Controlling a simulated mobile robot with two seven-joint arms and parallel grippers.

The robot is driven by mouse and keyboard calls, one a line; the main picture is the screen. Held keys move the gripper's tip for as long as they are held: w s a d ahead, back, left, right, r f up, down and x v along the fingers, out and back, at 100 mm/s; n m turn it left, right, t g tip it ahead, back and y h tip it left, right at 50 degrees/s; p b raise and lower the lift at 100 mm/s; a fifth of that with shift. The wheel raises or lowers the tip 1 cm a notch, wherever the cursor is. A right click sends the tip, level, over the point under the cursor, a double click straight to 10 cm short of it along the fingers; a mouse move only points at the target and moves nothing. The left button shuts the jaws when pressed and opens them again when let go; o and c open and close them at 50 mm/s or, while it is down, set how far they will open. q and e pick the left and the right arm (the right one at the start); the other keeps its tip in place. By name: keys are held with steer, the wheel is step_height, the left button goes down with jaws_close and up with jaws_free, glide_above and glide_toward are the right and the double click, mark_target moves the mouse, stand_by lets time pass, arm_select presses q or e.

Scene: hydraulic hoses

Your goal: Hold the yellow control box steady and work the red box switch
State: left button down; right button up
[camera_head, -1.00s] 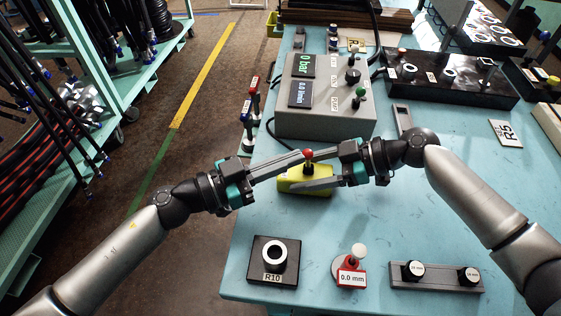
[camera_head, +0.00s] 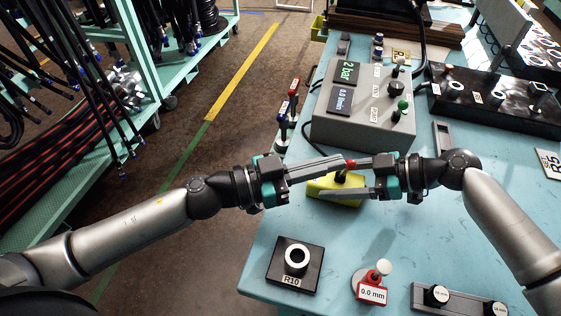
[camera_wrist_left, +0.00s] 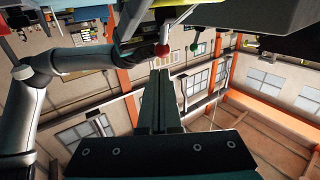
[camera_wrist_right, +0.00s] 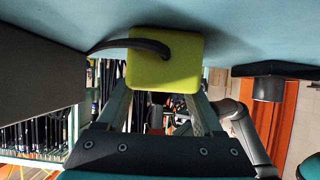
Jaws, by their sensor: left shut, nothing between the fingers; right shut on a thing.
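The yellow control box (camera_head: 347,184) sits on the blue table, and it also shows in the right wrist view (camera_wrist_right: 165,72) with a black cable from its face. Its red box switch (camera_head: 351,164) is a red ball on a short black lever, leaning right in the head view; the red ball shows in the left wrist view (camera_wrist_left: 162,50). My right gripper (camera_head: 336,180) is shut on the box, one finger along each side. My left gripper (camera_head: 342,162) is shut and empty, its fingertips at the left side of the red ball, apparently touching it.
The grey console (camera_head: 362,118) behind the box reads 2 bar and 0.0 l/min. In front are the R10 block (camera_head: 282,275), the red 0.0 mm gauge (camera_head: 372,291) and a grey holder (camera_head: 424,296) with black caps. Hose racks stand left, across the floor.

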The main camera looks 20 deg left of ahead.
arm_select(q)
steer(key=s+a+r, duration=0.4)
steer(key=s+a, duration=0.3)
steer(key=a, duration=0.2)
steer(key=shift+r, duration=0.4)
steer(key=shift+a, duration=0.1)
steer(key=shift+w, duration=0.1)
